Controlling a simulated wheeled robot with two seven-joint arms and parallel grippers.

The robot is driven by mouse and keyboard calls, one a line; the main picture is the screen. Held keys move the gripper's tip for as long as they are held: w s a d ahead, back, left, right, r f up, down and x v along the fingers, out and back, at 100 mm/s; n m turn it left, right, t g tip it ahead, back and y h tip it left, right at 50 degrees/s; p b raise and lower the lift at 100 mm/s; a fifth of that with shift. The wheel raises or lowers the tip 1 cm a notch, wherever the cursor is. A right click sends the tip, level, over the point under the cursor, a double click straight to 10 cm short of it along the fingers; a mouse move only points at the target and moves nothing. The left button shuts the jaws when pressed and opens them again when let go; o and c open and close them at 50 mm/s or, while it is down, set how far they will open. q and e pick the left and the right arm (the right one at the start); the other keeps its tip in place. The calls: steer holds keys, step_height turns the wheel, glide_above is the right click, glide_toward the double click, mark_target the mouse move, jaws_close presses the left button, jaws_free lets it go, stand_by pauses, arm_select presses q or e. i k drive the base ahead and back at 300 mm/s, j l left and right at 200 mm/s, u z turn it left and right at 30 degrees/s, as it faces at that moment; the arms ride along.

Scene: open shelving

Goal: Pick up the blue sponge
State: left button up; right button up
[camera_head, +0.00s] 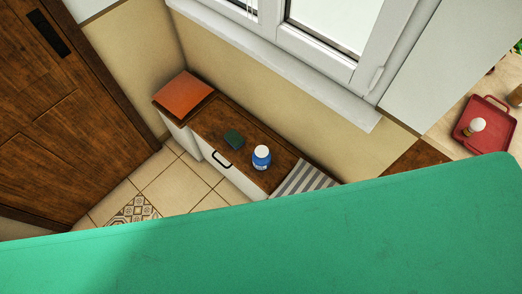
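No object is clearly a blue sponge. A small dark teal block (233,139) lies on the wooden top of a low cabinet (268,177) under the window; it could be the sponge, but it is too small to tell. A blue jar with a white lid (261,158) stands upright to the right of the block, apart from it. Neither of my grippers is in view.
A large flat green surface (250,245) fills the foreground and hides what lies below it. An orange cushion-like thing (183,94) is at the cabinet's left end, a striped cloth (304,178) at its right. A red tray (484,126) lies at right. Tiled floor (180,187) shows at left.

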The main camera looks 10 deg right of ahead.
mark_target(234, 138)
steer(key=z, duration=1)
steer(key=j+z, duration=0.85)
steer(key=k+j+z, duration=0.15)
steer(key=j+z, duration=0.3)
steer(key=k+j+z, duration=0.15)
steer(key=j+z, duration=0.3)
